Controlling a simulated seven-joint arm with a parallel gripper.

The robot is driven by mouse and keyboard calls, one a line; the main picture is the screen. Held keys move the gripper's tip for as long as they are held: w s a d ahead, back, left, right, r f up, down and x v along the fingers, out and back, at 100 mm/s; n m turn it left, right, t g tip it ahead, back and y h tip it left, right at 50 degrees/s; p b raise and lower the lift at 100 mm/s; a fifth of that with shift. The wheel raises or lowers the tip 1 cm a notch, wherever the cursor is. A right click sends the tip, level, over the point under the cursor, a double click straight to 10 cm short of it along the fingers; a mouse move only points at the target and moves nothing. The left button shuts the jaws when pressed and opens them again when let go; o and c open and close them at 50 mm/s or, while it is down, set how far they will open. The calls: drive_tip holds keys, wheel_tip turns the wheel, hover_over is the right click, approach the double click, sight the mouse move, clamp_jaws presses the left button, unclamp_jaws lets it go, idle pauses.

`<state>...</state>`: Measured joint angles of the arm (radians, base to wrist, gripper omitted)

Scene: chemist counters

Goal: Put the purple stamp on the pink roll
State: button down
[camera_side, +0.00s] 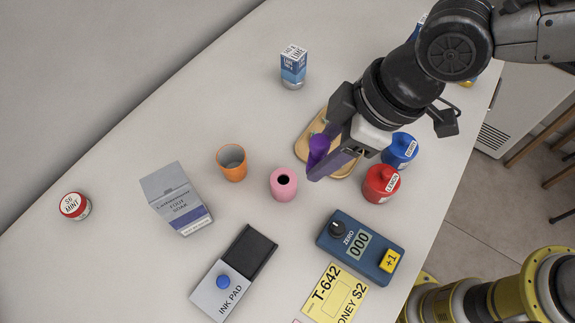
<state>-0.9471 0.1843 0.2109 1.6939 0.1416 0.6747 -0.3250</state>
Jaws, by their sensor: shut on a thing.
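The purple stamp (318,148) is held in my gripper (322,160), which is shut on it above the counter. The stamp and fingers overlap the left part of a wooden tray (307,135) in the side view. The pink roll (284,187) stands upright on the counter with its dark hole facing up. It is to the lower left of my gripper and apart from it. The stamp's lower end is partly hidden by the fingers.
An orange cup (232,168) stands left of the roll. Red (381,185) and blue (400,150) jars stand to the right. A blue counter device (347,243), an ink pad (222,290) and a yellow card (334,294) lie in front. A grey box (177,205) is further left.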

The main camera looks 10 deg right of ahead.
hover_over(279, 179)
drive_tip(key=d, duration=0.1)
drive_tip(key=f, duration=0.6)
drive_tip(key=shift+s+d+f, duration=0.15)
drive_tip(key=shift+s, duration=0.05)
drive_tip(key=shift+f, duration=1.4)
drive_tip(key=shift+d+f, duration=0.1)
drive_tip(key=shift+f, duration=0.05)
drive_tip(key=shift+c, duration=1.3)
unclamp_jaws()
drive_tip(key=v, duration=1.2)
drive_tip(key=shift+s, duration=0.1)
